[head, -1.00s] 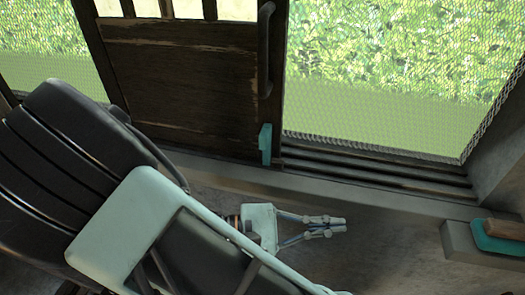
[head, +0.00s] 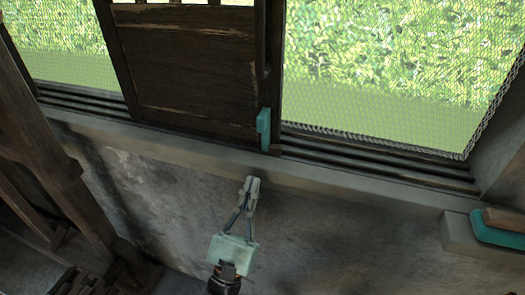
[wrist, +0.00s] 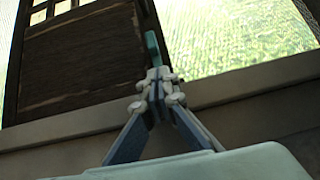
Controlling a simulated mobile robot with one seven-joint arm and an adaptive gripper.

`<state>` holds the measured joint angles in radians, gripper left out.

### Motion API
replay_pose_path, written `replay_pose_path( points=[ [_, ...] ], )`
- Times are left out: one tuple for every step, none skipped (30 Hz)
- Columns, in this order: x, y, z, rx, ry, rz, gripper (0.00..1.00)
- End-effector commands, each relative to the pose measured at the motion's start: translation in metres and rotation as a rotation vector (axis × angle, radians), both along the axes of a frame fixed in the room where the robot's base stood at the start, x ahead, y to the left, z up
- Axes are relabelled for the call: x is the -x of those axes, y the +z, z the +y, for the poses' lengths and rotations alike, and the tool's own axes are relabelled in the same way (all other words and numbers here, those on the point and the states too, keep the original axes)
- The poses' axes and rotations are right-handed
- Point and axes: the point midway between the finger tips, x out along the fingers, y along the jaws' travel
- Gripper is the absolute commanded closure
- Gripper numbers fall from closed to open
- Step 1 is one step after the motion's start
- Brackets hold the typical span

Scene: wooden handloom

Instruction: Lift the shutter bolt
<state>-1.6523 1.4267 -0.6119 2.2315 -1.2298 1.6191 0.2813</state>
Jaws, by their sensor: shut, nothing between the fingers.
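The shutter bolt is a small teal piece (head: 264,130) at the lower right corner of the dark wooden sliding shutter (head: 185,75), just above the sill tracks. It also shows in the wrist view (wrist: 152,46), partly hidden behind my fingertips. My gripper (head: 252,183) is shut and empty. In the head view its fingertips point up at the sill, below the bolt and slightly left of it, clearly apart from it. In the wrist view the shut fingertips (wrist: 157,80) line up just under the bolt's lower end.
A concrete sill (head: 330,182) with dark sliding tracks (head: 390,170) runs under the window. Mesh and greenery fill the opening on the right. A teal and brown object (head: 500,226) lies on a ledge at the right. Dark wooden loom beams (head: 45,145) stand at the left.

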Motion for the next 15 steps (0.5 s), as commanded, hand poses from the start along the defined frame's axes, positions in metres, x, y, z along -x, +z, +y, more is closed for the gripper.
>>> replay_pose_path(
  points=[
    [-0.0004,-0.0023,0.0044,0.015,0.016,-0.002,1.0],
    [-0.0006,-0.003,0.0063,0.021,0.023,-0.002,1.0],
    [-0.0009,-0.0036,0.0082,0.027,0.03,-0.002,1.0],
    [-0.001,-0.0038,0.0091,0.029,0.034,-0.002,1.0],
    [-0.0011,-0.004,0.0098,0.031,0.036,-0.001,1.0],
    [-0.0012,-0.0041,0.0102,0.033,0.037,-0.001,1.0],
    [-0.0012,-0.0039,0.0102,0.033,0.037,-0.001,1.0],
    [-0.0012,-0.0039,0.0102,0.033,0.037,-0.001,1.0],
    [-0.0012,-0.0039,0.01,0.032,0.037,-0.001,1.0],
    [-0.0012,-0.0039,0.01,0.032,0.037,-0.001,1.0],
    [-0.0011,-0.0039,0.0099,0.031,0.036,-0.001,1.0],
    [-0.0011,-0.0039,0.0098,0.031,0.036,-0.001,1.0],
    [-0.0011,-0.0038,0.0097,0.031,0.036,-0.001,1.0],
    [-0.0014,-0.0034,0.0096,0.031,0.035,-0.002,1.0],
    [-0.0022,-0.0024,0.0092,0.031,0.035,-0.002,1.0]
  ],
)
